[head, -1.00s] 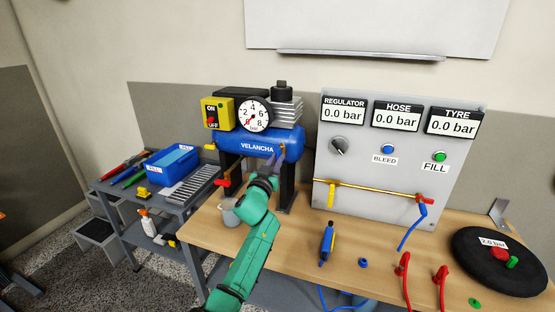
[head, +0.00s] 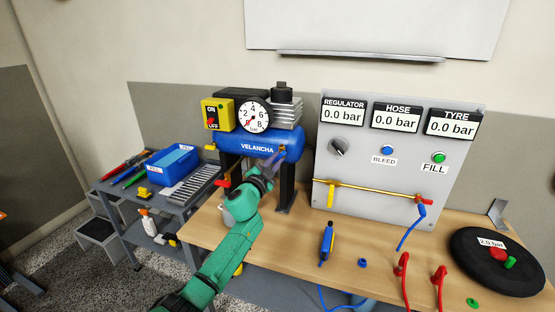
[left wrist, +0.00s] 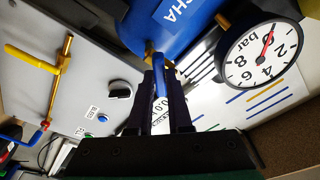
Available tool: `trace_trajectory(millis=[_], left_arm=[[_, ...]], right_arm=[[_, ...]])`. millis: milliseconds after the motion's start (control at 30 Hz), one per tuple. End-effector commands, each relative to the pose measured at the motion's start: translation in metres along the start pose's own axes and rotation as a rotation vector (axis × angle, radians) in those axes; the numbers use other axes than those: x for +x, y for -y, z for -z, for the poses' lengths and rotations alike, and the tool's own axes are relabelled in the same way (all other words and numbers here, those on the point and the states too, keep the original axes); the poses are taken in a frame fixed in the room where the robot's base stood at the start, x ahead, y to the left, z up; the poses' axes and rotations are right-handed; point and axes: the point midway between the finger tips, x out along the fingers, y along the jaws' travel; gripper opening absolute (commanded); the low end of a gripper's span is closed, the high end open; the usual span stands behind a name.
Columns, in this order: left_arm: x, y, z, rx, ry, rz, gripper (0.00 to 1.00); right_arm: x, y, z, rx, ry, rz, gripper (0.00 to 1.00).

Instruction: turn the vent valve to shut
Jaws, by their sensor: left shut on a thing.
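The blue air tank (head: 255,144) stands on the bench, with a small brass fitting (head: 283,149) near its right end. My left gripper (head: 273,162) is at this fitting. In the left wrist view its two dark fingers (left wrist: 159,100) are shut on a slim blue lever (left wrist: 158,66) just below the brass fitting (left wrist: 149,48) and the tank (left wrist: 160,25). No label shows on the lever, and the fingers hide part of it. A red-handled valve (head: 224,183) sits under the tank's left end, apart from my gripper. My right gripper is not in view.
A gauge (head: 253,116) and a yellow switch box (head: 217,113) stand above the tank. A grey panel (head: 365,165) at the right carries a brass pipe (head: 375,189) with a yellow handle (head: 331,194). A black tyre (head: 480,270) lies at the far right.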

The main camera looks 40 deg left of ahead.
Motion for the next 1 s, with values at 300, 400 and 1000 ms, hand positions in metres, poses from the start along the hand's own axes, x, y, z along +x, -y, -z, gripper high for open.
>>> trace_trajectory(millis=[300,400,1000], left_arm=[[0.000,0.001,0.000,0.394,0.002,-0.062,0.00],[0.000,0.000,-0.001,0.393,0.002,-0.061,0.00],[0.000,0.001,0.000,0.752,0.002,-0.116,0.55]], right_arm=[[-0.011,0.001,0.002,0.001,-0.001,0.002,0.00],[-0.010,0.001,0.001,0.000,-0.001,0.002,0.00],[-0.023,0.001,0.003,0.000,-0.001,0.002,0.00]])
